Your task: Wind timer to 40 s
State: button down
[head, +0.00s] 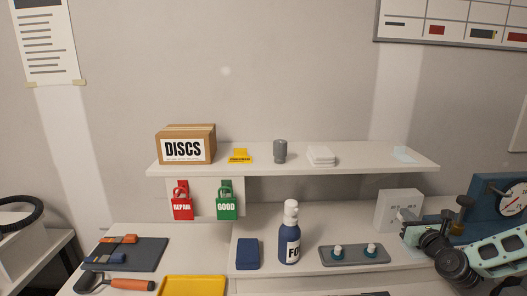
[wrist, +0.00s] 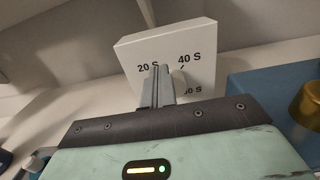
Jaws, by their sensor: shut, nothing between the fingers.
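The timer is a white box (head: 391,205) on the bench at the right, below the shelf. In the wrist view the timer (wrist: 200,48) faces me, with marks reading 20 S, 40 S and a third partly hidden one ending in 0 S. My gripper (wrist: 160,82) is shut, its narrow fingers together and empty in front of the timer's face. I cannot tell whether the fingertips touch the timer. In the head view my arm comes in from the right.
A blue machine (head: 483,209) with a round gauge stands right of the timer; its brass cylinder (wrist: 308,105) is close on the right. A grey tray (head: 340,258) with two small items and a blue bottle (head: 290,250) stand to the left. The shelf (head: 360,166) overhangs behind.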

jog(key=shift+d+f+b, duration=0.1)
jog(key=shift+d+b, duration=0.2)
jog(key=shift+d, duration=0.1)
jog(key=shift+d+b, duration=0.35)
jog(key=shift+d+f+b, duration=0.1)
jog(key=shift+d+b, duration=0.35)
jog(key=shift+b, duration=0.15)
jog(key=shift+d, duration=0.1)
dwell(0.3)
jog(key=shift+d+r, duration=0.1)
jog(key=shift+r, duration=0.3)
jog(key=s, duration=0.6)
jog(key=shift+d, duration=0.1)
